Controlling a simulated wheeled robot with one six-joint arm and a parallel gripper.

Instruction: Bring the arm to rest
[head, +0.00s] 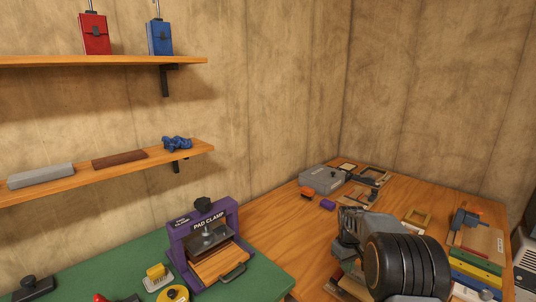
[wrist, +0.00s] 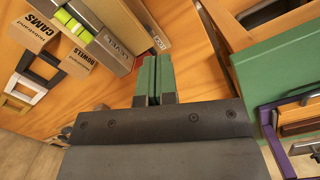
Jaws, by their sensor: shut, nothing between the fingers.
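My gripper (wrist: 153,62) shows in the wrist view with its two green fingers pressed together and nothing between them. It hangs over the orange wooden bench, apart from the boxes at upper left and the green bench at right. In the head view my arm (head: 400,262) rises at the lower right, in front of the wooden bench (head: 295,225). Its dark ribbed part hides some of the bench, and the fingertips cannot be made out there.
A purple pad clamp (head: 210,240) stands on the green bench (head: 262,274). A grey box (head: 322,179) and small frames lie at the back. In the wrist view, boxes marked cams (wrist: 30,30) and dowels (wrist: 78,62) lie left of my fingers. Two shelves (head: 100,61) hang on the left wall.

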